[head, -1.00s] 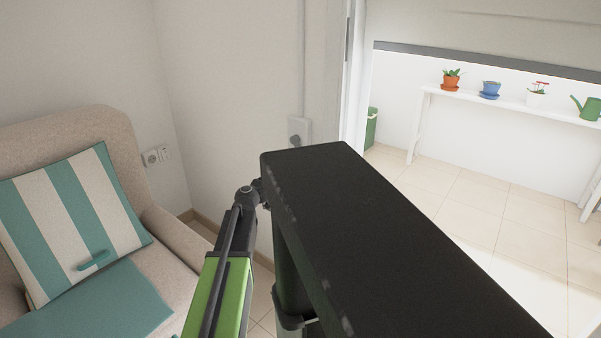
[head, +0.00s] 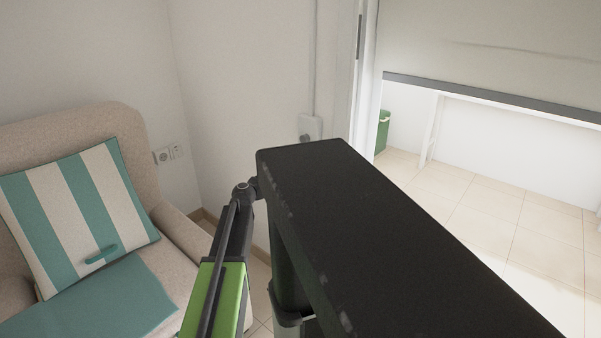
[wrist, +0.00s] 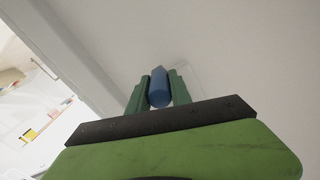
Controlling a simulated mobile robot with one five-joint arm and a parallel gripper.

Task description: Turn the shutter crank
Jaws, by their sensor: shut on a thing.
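In the wrist view the two green fingers of my gripper (wrist: 160,92) are shut on a blue crank handle (wrist: 159,86), one finger on each side. Behind the handle is a pale wall plate, faint against the wall. In the head view the crank's white wall box (head: 311,127) shows beside the window frame, above my dark arm part, which hides my gripper and the handle. The pale shutter (head: 500,45) hangs partway down the opening at the right, with a dark bar (head: 480,95) along its lower edge.
A beige armchair (head: 60,125) with a striped cushion (head: 75,215) stands at the left. A wall socket (head: 166,155) is behind it. Through the opening are a green bin (head: 382,131), a white table leg (head: 432,130) and clear tiled floor (head: 480,205).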

